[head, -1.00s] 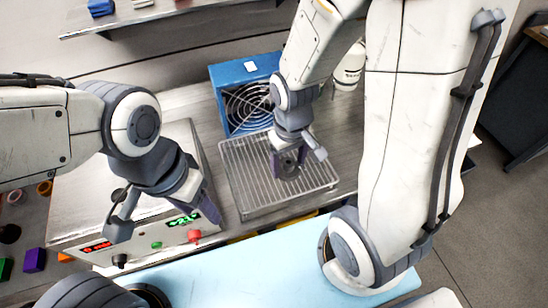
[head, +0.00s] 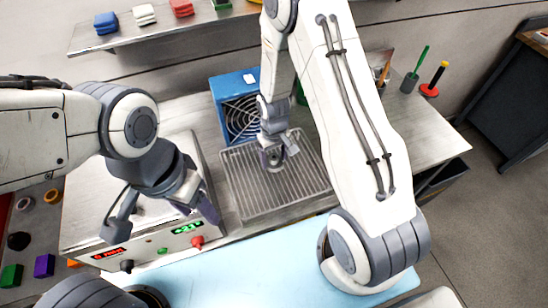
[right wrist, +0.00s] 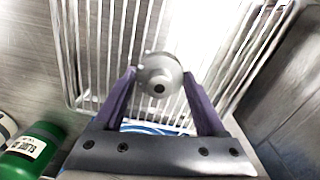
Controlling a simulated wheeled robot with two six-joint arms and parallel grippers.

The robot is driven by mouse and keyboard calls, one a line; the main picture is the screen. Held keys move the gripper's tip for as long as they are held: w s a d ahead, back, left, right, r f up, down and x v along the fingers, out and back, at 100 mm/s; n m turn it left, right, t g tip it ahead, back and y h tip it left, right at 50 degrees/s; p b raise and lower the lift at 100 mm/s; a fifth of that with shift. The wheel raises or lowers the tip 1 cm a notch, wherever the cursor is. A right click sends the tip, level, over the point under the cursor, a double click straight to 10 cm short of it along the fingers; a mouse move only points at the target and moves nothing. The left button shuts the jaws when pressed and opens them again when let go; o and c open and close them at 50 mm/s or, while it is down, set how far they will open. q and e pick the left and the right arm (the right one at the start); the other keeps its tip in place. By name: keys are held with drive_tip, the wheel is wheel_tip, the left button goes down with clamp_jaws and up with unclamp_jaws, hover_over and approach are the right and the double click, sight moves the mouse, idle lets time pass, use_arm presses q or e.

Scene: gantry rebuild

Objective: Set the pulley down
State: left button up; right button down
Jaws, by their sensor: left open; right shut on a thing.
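The pulley (right wrist: 158,74) is a grey metal round part with a dark centre hole. In the right wrist view it sits between the two purple fingers of my right gripper (right wrist: 158,88), which is shut on it. In the head view my right gripper (head: 274,160) is over the wire rack (head: 247,203); the pulley is small and partly hidden there. I cannot tell whether the pulley touches the rack.
A blue fan unit (head: 229,88) stands behind the rack. A green bottle (right wrist: 30,152) lies at the lower left of the right wrist view. A shelf (head: 160,32) with coloured blocks is at the back. Tools stand at the right, with bare bench (head: 420,140) before them.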

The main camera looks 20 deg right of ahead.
drive_tip(key=shift+f, duration=0.6)
use_arm(q)
drive_tip(key=shift+r, duration=0.3)
